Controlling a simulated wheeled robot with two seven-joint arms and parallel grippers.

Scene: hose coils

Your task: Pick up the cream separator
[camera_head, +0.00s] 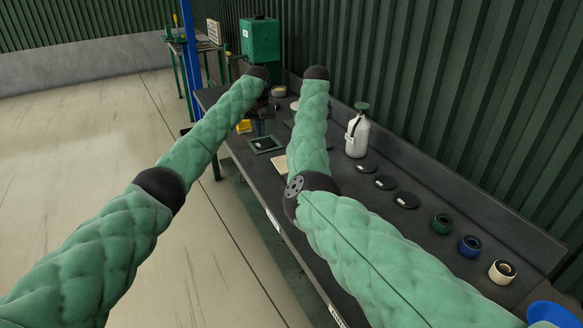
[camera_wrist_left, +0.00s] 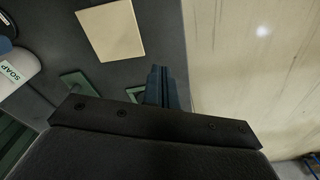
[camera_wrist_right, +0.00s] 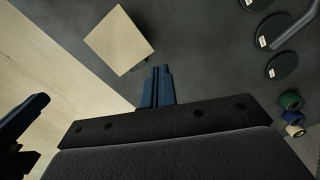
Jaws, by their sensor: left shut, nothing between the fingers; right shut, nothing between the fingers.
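The cream separator is a flat, square, pale board (camera_head: 280,164) on the dark bench, partly hidden by my right arm in the head view. It shows whole in the left wrist view (camera_wrist_left: 110,30) and in the right wrist view (camera_wrist_right: 119,40). My left gripper (camera_head: 266,112) is over the bench near its front edge, beyond the board in the head view; its fingers (camera_wrist_left: 162,86) are shut and empty, apart from the board. My right gripper (camera_wrist_right: 157,86) is shut and empty, with the board ahead and to the left in its wrist view. My right arm hides it in the head view.
A dark green square (camera_head: 266,144) with a black piece lies beyond the board. A white soap bottle (camera_head: 357,138), black discs (camera_head: 385,183) and green (camera_head: 441,224), blue (camera_head: 470,246) and cream (camera_head: 502,272) coils line the bench's right side. A ribbed wall stands behind.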

